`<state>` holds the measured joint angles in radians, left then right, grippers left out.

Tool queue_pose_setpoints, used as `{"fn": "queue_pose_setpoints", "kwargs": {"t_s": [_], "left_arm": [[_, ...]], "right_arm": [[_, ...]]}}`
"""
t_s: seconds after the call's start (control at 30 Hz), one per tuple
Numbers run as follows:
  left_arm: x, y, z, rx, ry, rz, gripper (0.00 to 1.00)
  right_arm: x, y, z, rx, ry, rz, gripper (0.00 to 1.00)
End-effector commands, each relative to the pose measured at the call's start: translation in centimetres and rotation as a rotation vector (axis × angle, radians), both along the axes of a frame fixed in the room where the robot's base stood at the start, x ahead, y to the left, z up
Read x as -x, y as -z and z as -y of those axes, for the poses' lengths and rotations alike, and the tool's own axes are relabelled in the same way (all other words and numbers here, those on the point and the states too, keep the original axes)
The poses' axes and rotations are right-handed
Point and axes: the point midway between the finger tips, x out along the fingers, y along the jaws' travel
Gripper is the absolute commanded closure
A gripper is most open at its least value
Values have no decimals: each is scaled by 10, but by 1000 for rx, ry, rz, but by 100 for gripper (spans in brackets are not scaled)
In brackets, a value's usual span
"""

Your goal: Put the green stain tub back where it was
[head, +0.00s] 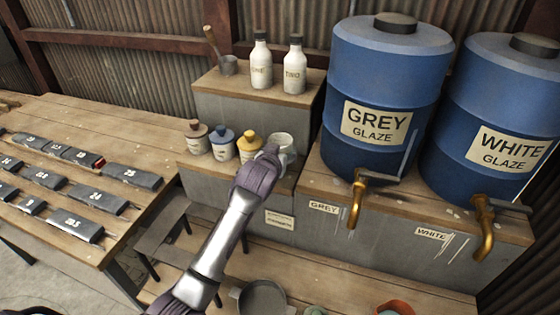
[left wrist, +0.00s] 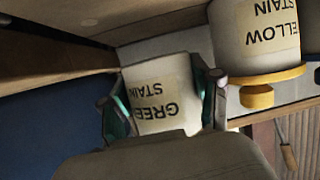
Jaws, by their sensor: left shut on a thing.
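The green stain tub (head: 283,141) is a pale tub at the right end of the row of tubs on the low ledge. In the left wrist view it (left wrist: 160,85) shows its "GREEN STAIN" label, with a fingertip on each side. My left gripper (head: 270,156) is shut on it and partly covers it in the head view. I cannot tell whether its base touches the ledge. The yellow stain tub (head: 249,146) stands just left of it, and also shows in the left wrist view (left wrist: 255,40). My right gripper is not in view.
A blue-lidded tub (head: 222,145) and a brown-lidded tub (head: 196,137) stand further left. Bottles (head: 261,66) and a scoop (head: 228,66) stand on the higher shelf. The grey glaze barrel (head: 386,90) is close on the right. A wooden table (head: 122,155) with labelled tiles is at left.

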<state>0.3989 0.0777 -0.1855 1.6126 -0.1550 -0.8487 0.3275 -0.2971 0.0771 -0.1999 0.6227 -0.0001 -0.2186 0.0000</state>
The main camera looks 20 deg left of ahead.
Motion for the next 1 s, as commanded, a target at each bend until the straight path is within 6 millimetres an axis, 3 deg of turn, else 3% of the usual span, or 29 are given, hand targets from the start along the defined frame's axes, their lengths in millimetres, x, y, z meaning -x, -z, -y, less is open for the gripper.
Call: {"fn": "queue_pose_setpoints", "kwargs": {"t_s": [0.2, 0.6, 0.63, 0.7, 0.8, 1.0], "left_arm": [[1, 30, 0, -1, 0, -4, 78], [1, 37, 0, 0, 1, -1, 78], [1, 37, 0, 0, 1, -2, 36], [1, 36, 0, 0, 1, -2, 24], [1, 36, 0, 0, 1, -2, 13], [1, 36, 0, -1, 0, -2, 13]], "right_arm": [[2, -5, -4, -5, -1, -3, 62], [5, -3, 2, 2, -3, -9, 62], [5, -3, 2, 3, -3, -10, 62], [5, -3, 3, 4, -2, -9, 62], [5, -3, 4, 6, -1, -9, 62], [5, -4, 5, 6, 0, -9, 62]]}}
